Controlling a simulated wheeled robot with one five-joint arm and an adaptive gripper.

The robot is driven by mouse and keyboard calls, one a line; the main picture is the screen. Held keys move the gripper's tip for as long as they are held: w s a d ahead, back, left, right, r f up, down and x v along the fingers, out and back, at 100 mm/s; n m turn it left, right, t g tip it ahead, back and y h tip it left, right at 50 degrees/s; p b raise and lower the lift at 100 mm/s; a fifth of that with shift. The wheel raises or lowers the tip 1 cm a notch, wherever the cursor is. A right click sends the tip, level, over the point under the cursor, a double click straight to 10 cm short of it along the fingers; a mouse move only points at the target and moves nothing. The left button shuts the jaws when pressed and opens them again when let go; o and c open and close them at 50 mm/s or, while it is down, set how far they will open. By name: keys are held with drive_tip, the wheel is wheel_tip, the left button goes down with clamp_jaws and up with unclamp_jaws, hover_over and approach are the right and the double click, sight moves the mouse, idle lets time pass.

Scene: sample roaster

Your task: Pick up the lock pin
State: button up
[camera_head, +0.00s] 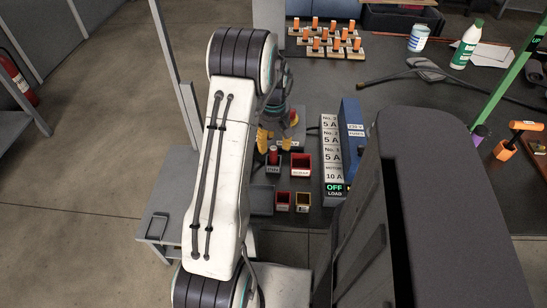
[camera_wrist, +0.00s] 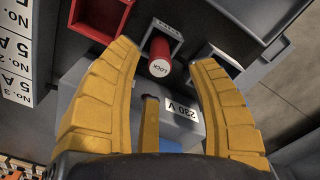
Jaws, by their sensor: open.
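My gripper (camera_wrist: 165,60) has yellow fingers spread to either side of the pin, with a visible gap on each side. It shows in the head view (camera_head: 274,140) just behind the pin, partly hidden by my arm. The gripper is open and holds nothing.
An open red box (camera_head: 301,164) stands right of the pin, with smaller red (camera_head: 283,201) and yellow (camera_head: 303,202) boxes in front. A white labelled panel (camera_head: 332,155) and a blue box (camera_head: 352,125) stand farther right. A 230 V block (camera_wrist: 182,110) lies below the fingers in the wrist view.

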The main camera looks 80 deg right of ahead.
sight(273, 148)
drive_tip(key=shift+f, duration=1.7)
clamp_jaws()
